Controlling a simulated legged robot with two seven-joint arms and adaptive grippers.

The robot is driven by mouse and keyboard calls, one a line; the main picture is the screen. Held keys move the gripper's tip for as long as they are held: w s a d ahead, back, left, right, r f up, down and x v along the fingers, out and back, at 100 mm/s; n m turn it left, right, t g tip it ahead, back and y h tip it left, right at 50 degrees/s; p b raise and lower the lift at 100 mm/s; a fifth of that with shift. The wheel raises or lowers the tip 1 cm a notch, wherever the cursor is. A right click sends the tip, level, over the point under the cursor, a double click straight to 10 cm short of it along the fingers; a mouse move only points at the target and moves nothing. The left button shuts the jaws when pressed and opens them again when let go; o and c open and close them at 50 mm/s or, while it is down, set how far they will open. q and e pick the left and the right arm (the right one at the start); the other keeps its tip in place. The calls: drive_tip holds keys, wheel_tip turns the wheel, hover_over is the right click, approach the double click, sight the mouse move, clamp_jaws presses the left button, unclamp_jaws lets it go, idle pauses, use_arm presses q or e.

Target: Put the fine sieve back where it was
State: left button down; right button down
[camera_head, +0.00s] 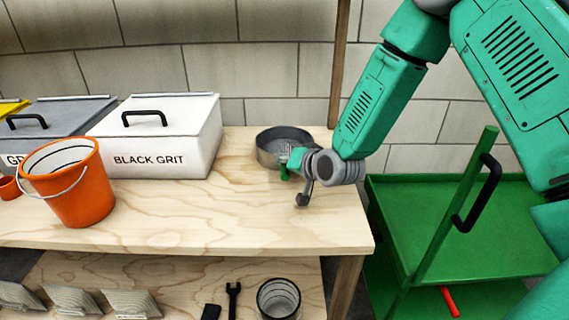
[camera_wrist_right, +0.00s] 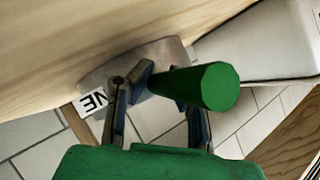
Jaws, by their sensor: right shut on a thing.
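The sieve (camera_head: 272,159) is a round grey metal pan with a mesh bottom and a green handle. It is at the back right of the wooden bench; I cannot tell whether it touches the top. My right gripper (camera_head: 297,165) is shut on the sieve's green handle. In the right wrist view the handle (camera_wrist_right: 205,87) lies between the fingers of the gripper (camera_wrist_right: 165,95), with part of the grey sieve wall (camera_wrist_right: 165,50) behind. My left gripper is in neither view.
A white "BLACK GRIT" bin (camera_head: 150,160), a grey bin (camera_head: 62,113) and an orange bucket (camera_head: 72,190) stand on the bench (camera_head: 220,225) to the left. The bench's front right is clear. A green cart (camera_head: 420,210) stands at the right. A metal cylinder (camera_head: 278,300) is on the lower shelf.

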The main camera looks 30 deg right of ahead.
drive_tip(key=c, duration=1.5)
unclamp_jaws()
drive_tip(key=p+v, duration=0.2)
drive_tip(key=v, duration=1)
drive_tip(key=shift+d, duration=0.1)
